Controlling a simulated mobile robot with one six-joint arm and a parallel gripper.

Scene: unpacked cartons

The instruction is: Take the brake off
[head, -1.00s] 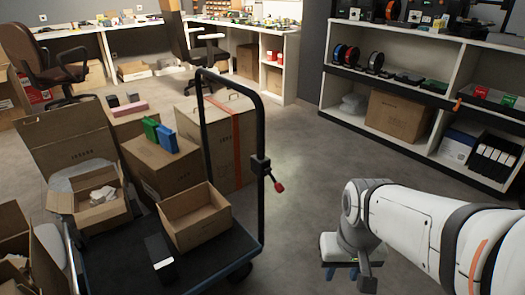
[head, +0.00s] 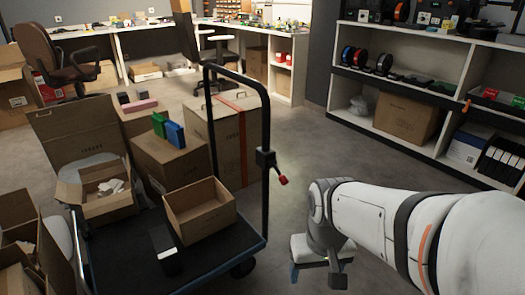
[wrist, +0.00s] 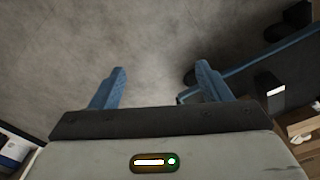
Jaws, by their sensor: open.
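The brake lever (head: 282,180) has a red knob and sticks out to the right from a black block on the handle post of the trolley (head: 268,110). It points slightly down. My gripper (wrist: 158,85) is open and empty, with its two blue fingers apart over bare floor. In the head view it hangs low, below and to the right of the lever and apart from it. The lever does not show in the wrist view. The trolley's blue deck edge (wrist: 255,68) shows there, to the right of the fingers.
An open carton (head: 200,222) and a black box with a white label (head: 166,262) stand on the deck. A white shelf unit (head: 455,100) stands at the right. Floor between it and the trolley is clear.

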